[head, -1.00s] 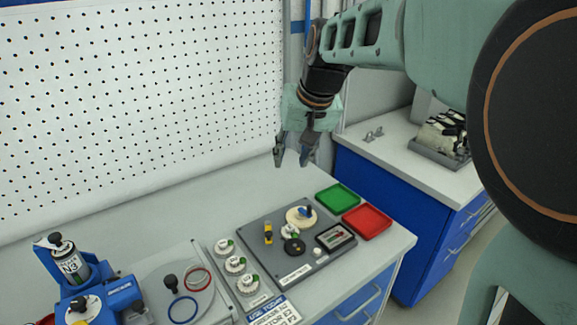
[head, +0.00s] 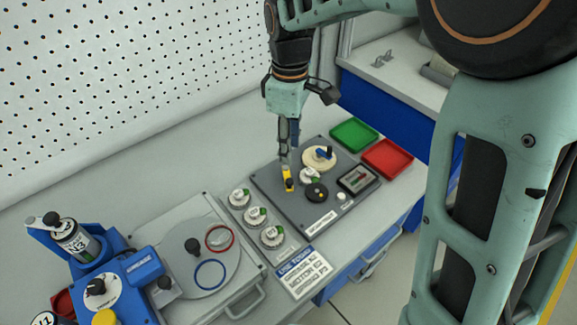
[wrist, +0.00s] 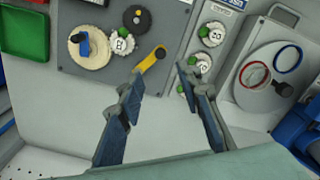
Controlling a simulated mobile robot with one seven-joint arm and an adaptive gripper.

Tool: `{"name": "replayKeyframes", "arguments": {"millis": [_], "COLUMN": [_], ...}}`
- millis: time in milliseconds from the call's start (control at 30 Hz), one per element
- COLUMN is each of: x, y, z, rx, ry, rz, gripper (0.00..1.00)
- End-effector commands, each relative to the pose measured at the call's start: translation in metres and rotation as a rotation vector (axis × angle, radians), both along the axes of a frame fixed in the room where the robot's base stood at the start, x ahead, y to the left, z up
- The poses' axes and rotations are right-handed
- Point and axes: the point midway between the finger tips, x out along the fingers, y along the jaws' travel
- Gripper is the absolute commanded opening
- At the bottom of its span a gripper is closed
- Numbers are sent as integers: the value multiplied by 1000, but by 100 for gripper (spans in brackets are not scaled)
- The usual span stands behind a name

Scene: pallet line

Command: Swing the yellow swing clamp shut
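The yellow swing clamp (head: 286,174) is a short yellow arm with a black knob, on the left part of the grey fixture plate (head: 268,188). In the wrist view the yellow swing clamp (wrist: 148,63) slants, its knob end towards the top right. My gripper (head: 284,158) points down just behind the clamp in the head view. In the wrist view my gripper (wrist: 162,82) is open, with nothing between its fingers. Its left fingertip is close to the clamp's lower end; I cannot tell whether they touch. A white gear (wrist: 123,41) lies beside the clamp.
The plate also carries a cream disc with a blue clamp (head: 318,158), a black knob (head: 317,192) and a small gauge (head: 357,179). Green (head: 354,132) and red (head: 388,157) trays lie right. Several white gears (head: 256,217) stand left. The bench behind is clear.

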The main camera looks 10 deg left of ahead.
Motion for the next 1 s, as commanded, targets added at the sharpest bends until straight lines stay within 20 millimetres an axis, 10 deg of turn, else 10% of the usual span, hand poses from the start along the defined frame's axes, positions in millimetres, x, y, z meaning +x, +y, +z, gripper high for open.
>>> {"name": "replayKeyframes", "arguments": {"millis": [600, 1000], "x": [-2, -1], "y": [0, 0], "z": [-93, -108], "rx": [-3, -1], "ry": [5, 0], "rz": [5, 4], "gripper": [33, 33]}}
